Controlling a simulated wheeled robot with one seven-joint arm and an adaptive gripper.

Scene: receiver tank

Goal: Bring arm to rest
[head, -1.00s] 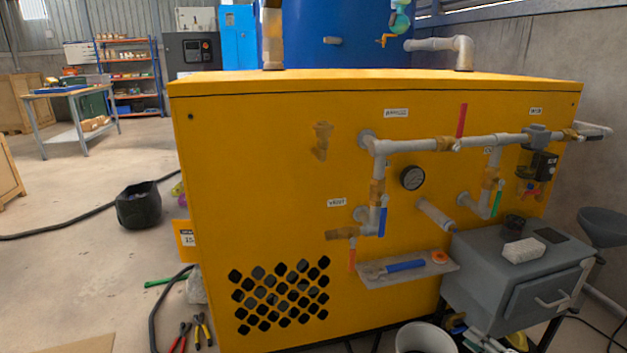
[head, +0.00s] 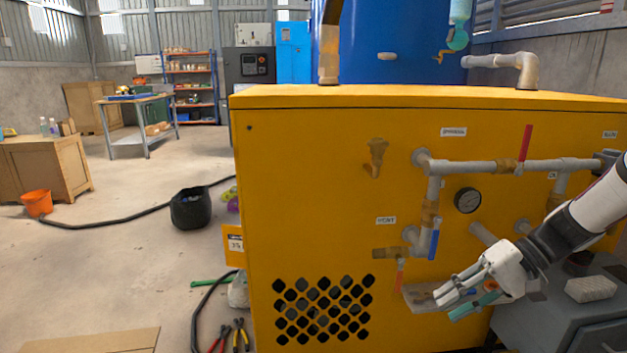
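My arm reaches in from the right edge in the head view. My gripper (head: 452,305) has pale fingers with teal on them and points down and left. Its fingers look spread, with a gap between them, and I see nothing held. It is in front of the small shelf (head: 416,298) on the yellow panel and hides most of that shelf. I cannot tell how far it is from the shelf. A bit of orange shows between the fingers.
The yellow cabinet (head: 310,190) carries grey pipes, a red-handled valve (head: 525,146), a blue-handled valve (head: 433,244) and a gauge (head: 467,200). A grey box (head: 545,318) with a pale block (head: 591,289) stands below my arm. Floor at left is mostly open, with a black bucket (head: 190,210).

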